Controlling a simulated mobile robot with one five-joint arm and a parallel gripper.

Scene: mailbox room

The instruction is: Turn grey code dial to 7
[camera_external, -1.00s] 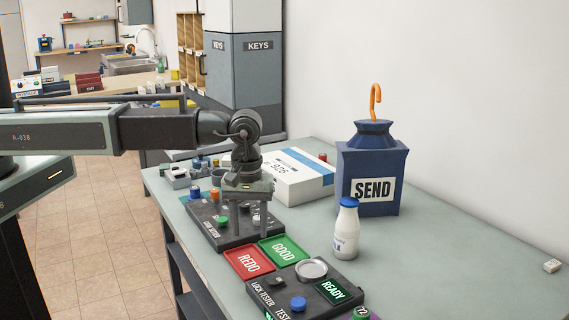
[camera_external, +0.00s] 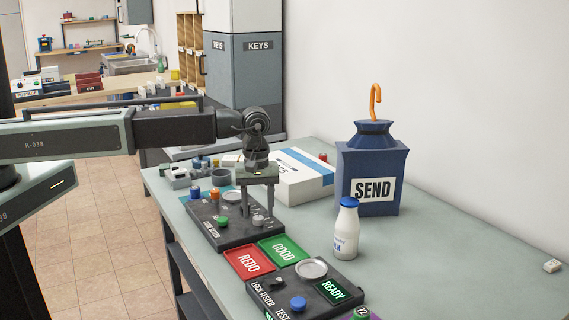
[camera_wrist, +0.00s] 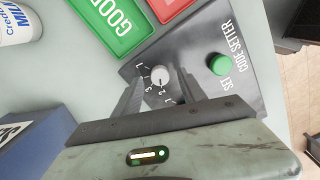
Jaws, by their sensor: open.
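The code setter (camera_external: 212,230) is a dark box on the table, lettered CODE SETTER in the wrist view (camera_wrist: 246,92). A small pale grey dial (camera_wrist: 160,77) on it has white digits around it; its pointer setting is too small to read. My gripper (camera_wrist: 162,80) is open, pointing down, with its fingers on either side of this dial in the wrist view. Contact cannot be told. In the outside view my gripper (camera_external: 258,212) stands over the box's right part. A second scale shows partly beside the right finger; its dial is hidden by my gripper.
A green SET button (camera_wrist: 218,64) is on the box, with blue and orange parts nearby. Red REDO (camera_external: 248,262) and green GOOD (camera_external: 283,251) trays lie in front. A milk bottle (camera_external: 346,232), a white box (camera_external: 300,178) and the SEND container (camera_external: 372,165) stand to the right.

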